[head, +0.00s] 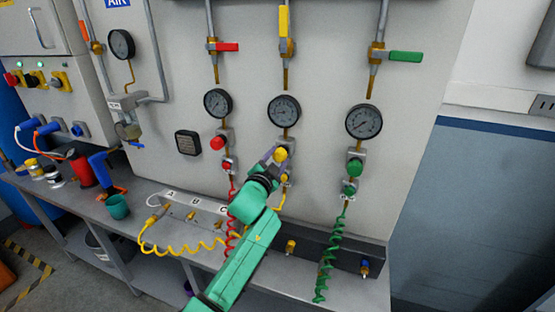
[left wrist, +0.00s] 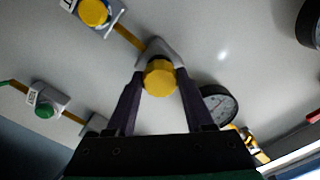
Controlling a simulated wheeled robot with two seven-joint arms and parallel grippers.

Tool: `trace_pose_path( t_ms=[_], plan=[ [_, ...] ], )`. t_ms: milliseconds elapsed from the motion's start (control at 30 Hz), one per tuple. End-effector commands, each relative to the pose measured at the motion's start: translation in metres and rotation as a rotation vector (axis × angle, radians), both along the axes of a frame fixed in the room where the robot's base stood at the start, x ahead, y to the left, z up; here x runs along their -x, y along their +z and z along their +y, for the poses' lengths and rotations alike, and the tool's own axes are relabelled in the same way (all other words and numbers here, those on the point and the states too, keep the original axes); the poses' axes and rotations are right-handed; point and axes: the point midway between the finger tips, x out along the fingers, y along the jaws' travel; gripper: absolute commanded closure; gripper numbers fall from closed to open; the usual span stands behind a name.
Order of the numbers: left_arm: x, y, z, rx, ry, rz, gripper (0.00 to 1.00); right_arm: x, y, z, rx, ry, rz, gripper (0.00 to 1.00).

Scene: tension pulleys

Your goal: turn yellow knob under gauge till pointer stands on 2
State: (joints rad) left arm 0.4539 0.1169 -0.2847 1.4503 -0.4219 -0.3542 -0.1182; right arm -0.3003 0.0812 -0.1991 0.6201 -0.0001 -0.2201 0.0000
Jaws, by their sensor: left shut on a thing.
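The yellow knob (head: 281,155) sits on a grey regulator body under the middle gauge (head: 284,110). My left gripper (head: 272,157) reaches it from below and is shut on it. In the left wrist view the yellow knob (left wrist: 159,80) lies between the two dark fingertips of my left gripper (left wrist: 160,74), one on each side. The gauge (left wrist: 218,103) shows partly behind a finger in that view. Its white dial faces out, but the pointer and numbers are too small to read surely. My right gripper is not in view.
A red knob (head: 217,143) with its gauge is at the left, a green knob (head: 355,166) with its gauge at the right. Coiled red, yellow and green hoses hang over the bench (head: 150,195).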

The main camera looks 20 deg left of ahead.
Motion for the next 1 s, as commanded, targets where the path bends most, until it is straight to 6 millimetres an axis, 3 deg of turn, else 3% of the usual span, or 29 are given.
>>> trace_pose_path(
  t_ms=[300,767,800,867,1000],
  plan=[
    [0.0,-0.0011,-0.0002,-0.107,-0.001,-0.005,1.0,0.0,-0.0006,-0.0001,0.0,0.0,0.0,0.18],
    [0.0001,-0.0012,-0.0003,-0.12,-0.001,-0.006,1.0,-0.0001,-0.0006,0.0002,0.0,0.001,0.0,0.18],
    [0.0001,-0.0013,-0.0002,-0.12,-0.001,-0.006,0.4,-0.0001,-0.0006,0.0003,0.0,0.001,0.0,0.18],
    [0.0001,-0.0011,-0.0002,-0.12,-0.001,-0.006,0.18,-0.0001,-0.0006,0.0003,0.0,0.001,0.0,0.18],
    [0.0,-0.0007,-0.0002,-0.119,0.0,-0.006,0.18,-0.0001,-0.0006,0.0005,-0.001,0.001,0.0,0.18]
  ],
)
